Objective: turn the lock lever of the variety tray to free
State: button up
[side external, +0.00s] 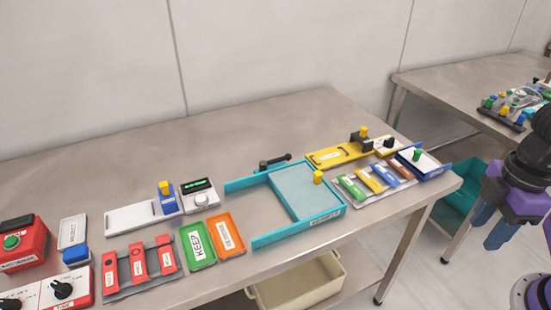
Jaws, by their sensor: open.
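A black lever (274,162) on a small dark mount stands at the back edge of a teal-railed unit, its arm pointing right. The unit has a pale blue plate (302,192) with a yellow knob (318,177) and a front label too small to read, so I cannot tell for sure that it is the variety tray. My gripper (489,225), with blue fingers on a purple body, is open and empty at the right. It is off the right end of the table, well apart from the lever.
A yellow plate with a slot (335,156) lies right of the lever. A white track with a blue block (168,198), green and orange trays (226,235) and red switches (138,261) fill the left. Colored tags (367,181) lie at the right. The table's back strip (200,150) is clear.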

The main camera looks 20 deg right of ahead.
jog(key=c, duration=0.5)
jog(key=shift+w+a, duration=0.2)
jog(key=shift+a, duration=0.1)
grip_shut()
jog(key=w+a+n+t+y, duration=0.1)
jog(key=w+a+y, duration=0.1)
jog(key=w+a, duration=0.45)
jog(key=w+a+n+y, duration=0.1)
jog(key=w+a, duration=0.3)
jog(key=w, duration=0.6)
jog(key=w+f+n+t, duration=0.1)
jog(key=w+f+t, duration=0.1)
jog(key=w, duration=0.9)
jog(key=w+d+f+n+t, duration=0.1)
jog(key=w+f+t, duration=0.1)
jog(key=w, duration=1)
jog(key=shift+d+f+y, duration=0.3)
jog(key=shift+f+y, duration=0.1)
jog(key=shift+f, duration=0.1)
